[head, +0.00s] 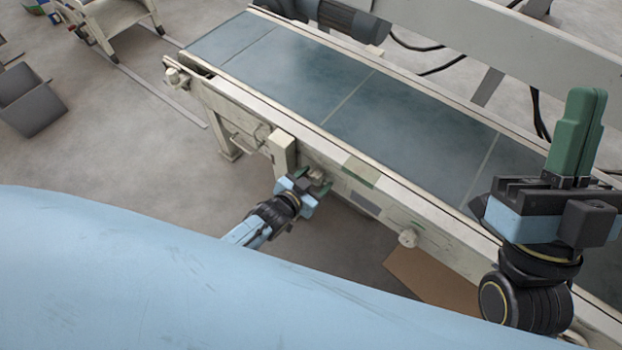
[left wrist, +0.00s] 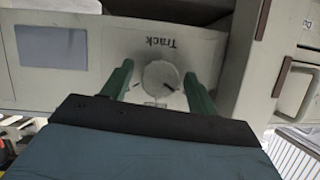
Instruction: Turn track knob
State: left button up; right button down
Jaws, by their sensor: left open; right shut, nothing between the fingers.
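The track knob (left wrist: 161,78) is a round, pale knob on the conveyor's side panel, below the word "Track", which appears upside down in the left wrist view. My left gripper (left wrist: 158,88) is open, with one green finger on each side of the knob. Small gaps show between fingers and knob. In the head view my left gripper (head: 318,188) is at the conveyor's near side, and the knob (head: 316,175) is partly hidden by it. My right gripper (head: 578,130) is shut and empty, pointing up over the conveyor at the right.
The conveyor belt (head: 390,115) runs from upper left to lower right. Another pale round knob (head: 408,238) sticks out of its side further right. A pale post (head: 282,155) stands just left of my left gripper. A brown sheet (head: 430,280) lies below the conveyor. Grey bins (head: 30,100) stand far left.

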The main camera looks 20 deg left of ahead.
pick_arm(q)
jog(key=shift+s+a+r+p, duration=0.2)
jog(key=shift+s+p, duration=0.1)
jog(key=shift+s, duration=0.1)
jog(key=p+v, duration=0.2)
jog(key=v, duration=0.2)
jog(key=shift+s+r+p, duration=0.1)
jog(key=shift+r+p, duration=0.05)
jog(key=shift+p, duration=0.2)
pick_arm(e)
jog(key=w+f+g+h+p, duration=0.1)
jog(key=w+f+g+h, duration=0.1)
jog(key=w+f+g, duration=0.4)
pick_arm(q)
jog(key=p, duration=0.3)
send_near(314, 180)
jog(key=s, duration=0.2)
jog(key=shift+s+a+r, duration=0.4)
jog(key=shift+a+r, duration=0.05)
jog(key=shift+r, duration=0.1)
pick_arm(e)
jog(key=s+d+f+g+h, duration=0.2)
jog(key=s+f+g+h, duration=0.1)
jog(key=f+g, duration=0.6)
jog(key=shift+s+d+f, duration=0.15)
jog(key=shift+s+f, duration=0.25)
jog(key=shift+f, duration=1)
pick_arm(q)
jog(key=shift+s, duration=0.1)
